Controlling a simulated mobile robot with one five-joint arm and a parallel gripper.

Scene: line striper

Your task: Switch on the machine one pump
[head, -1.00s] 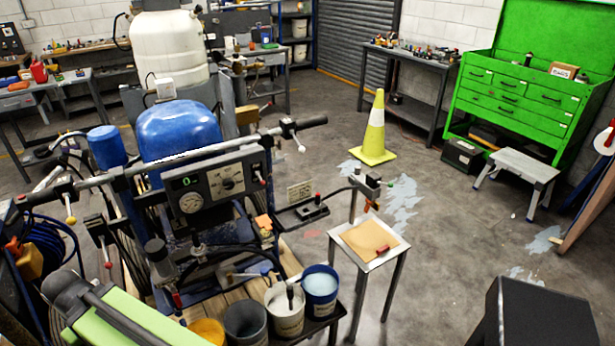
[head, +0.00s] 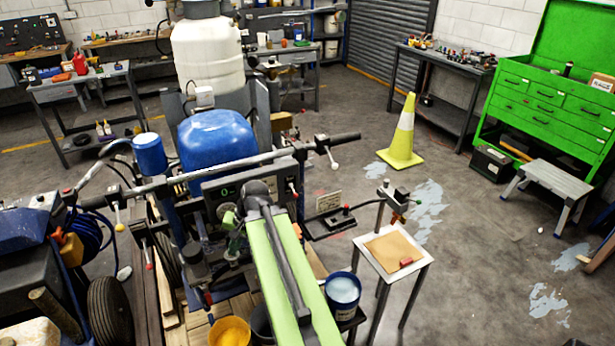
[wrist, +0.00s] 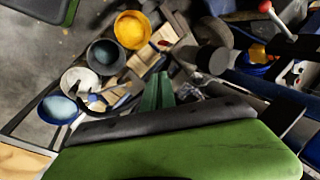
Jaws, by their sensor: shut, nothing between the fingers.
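The machine (head: 216,140), with a blue rounded tank and handlebar, stands in the middle of the head view. Its dark control panel (head: 214,187) faces me, showing a small green display. I cannot tell which control is the pump switch. My gripper (head: 232,222) is in front of the panel's lower edge. In the wrist view my gripper (wrist: 158,88) is shut and empty, pointing down past the panel toward the wooden deck.
Paint buckets, one yellow (head: 229,331) and one blue (head: 343,292), stand low in front of the machine. A small stand (head: 421,270) is at right, with a traffic cone (head: 403,135) behind it. A wheel (head: 109,308) is at left.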

